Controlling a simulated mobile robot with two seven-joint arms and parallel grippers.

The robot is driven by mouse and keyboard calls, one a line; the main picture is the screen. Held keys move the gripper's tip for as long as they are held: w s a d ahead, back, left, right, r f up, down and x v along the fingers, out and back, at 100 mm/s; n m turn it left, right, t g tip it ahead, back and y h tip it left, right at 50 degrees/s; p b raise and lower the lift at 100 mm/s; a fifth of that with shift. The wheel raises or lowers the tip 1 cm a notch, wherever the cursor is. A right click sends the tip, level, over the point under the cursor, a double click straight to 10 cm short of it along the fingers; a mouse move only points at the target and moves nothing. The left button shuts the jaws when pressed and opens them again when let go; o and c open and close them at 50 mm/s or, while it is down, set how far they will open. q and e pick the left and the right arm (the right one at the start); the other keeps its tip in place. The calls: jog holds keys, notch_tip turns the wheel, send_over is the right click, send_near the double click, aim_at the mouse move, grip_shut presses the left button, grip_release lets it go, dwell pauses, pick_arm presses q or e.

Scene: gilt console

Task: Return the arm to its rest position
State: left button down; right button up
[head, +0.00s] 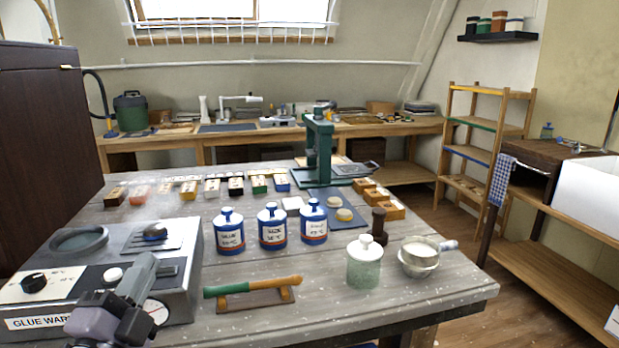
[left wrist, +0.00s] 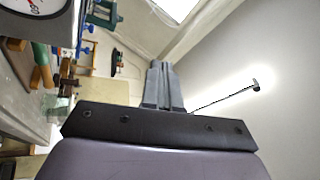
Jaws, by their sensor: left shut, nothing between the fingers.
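My left gripper (head: 146,262) is at the lower left of the head view, in front of the glue warmer (head: 60,290) and overlapping it in the picture. Its grey fingers point up and away and are shut with nothing between them. In the left wrist view the closed fingers (left wrist: 161,68) stand against the pale wall and ceiling, clear of any object. My right gripper is in neither view.
The glue warmer's gauge is partly behind my arm. A green-handled tool on a wooden rest (head: 252,290) lies to the right. Blue-lidded jars (head: 272,228), a speckled jar (head: 364,264) and a small pan (head: 420,255) stand farther along the workbench (head: 440,298). A dark cabinet (head: 45,140) rises at left.

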pick_arm(q)
jog(key=s+a+f+n+g+y, duration=0.2)
jog(key=s+f+n+g, duration=0.25)
jog(key=f, duration=0.45)
jog(key=s+a+f+n+g+y, duration=0.2)
jog(key=s+f+n+g+y, duration=0.25)
jog(key=f, duration=0.45)
jog(key=s+d+f+n+g+h, duration=0.2)
jog(key=s+f+g, duration=0.3)
jog(key=s, duration=0.3)
jog(key=s+d+f+n+g+h, duration=0.25)
jog(key=s+f+g, duration=0.2)
jog(key=s, duration=0.35)
jog(key=w+d+f+t+h, duration=0.2)
jog(key=w+f+t, duration=0.4)
jog(key=f, duration=0.3)
jog(key=shift+w+d+f+t+p, duration=0.25)
jog(key=shift+w+d+t+p, duration=0.1)
jog(key=shift+t, duration=0.1)
